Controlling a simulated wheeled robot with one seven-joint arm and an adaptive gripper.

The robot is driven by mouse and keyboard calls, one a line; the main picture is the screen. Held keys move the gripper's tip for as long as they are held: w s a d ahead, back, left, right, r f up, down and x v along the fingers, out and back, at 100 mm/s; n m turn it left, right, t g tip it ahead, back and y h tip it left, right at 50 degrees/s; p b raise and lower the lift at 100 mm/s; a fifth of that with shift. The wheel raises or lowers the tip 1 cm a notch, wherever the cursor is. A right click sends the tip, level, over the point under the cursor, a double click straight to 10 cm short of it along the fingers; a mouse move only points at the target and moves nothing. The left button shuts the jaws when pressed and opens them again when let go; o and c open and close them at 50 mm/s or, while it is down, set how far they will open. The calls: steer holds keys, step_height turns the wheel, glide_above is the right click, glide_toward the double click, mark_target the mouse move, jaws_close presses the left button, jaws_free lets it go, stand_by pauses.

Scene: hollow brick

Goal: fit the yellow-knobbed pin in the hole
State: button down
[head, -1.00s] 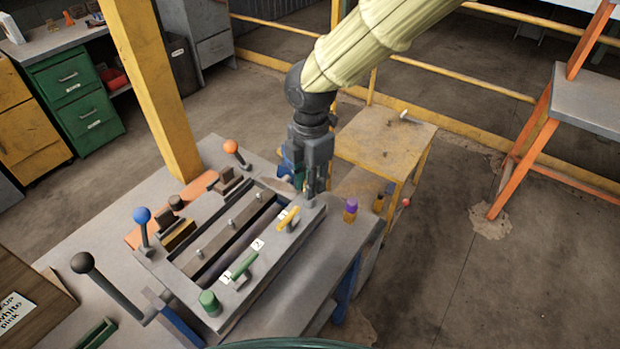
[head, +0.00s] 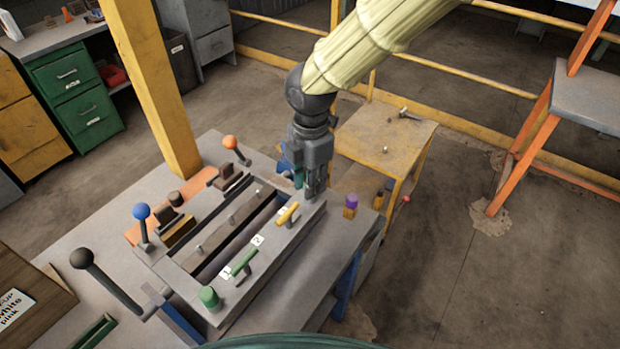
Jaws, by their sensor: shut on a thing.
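My gripper (head: 314,191) points down at the far right end of the grey metal fixture (head: 268,270) on the bench. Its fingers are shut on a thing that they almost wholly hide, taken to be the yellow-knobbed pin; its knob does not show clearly. The fingertips are at or just above the top of the fixture's front rail. I cannot see the hole under them, or whether the pin's tip is in it. A yellow handle (head: 287,214) stands on the rail just left of the fingers, apart from them.
A green handle (head: 243,262) and green knob (head: 209,298) stand farther along the rail. A purple-topped yellow piece (head: 350,205) stands right of the gripper. Levers with orange (head: 230,142), blue (head: 141,212) and black (head: 80,258) balls rise around the fixture. A yellow table (head: 385,140) is behind.

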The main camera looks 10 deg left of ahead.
steer(key=c, duration=1.2)
jaws_free()
step_height(320, 180, up, 12)
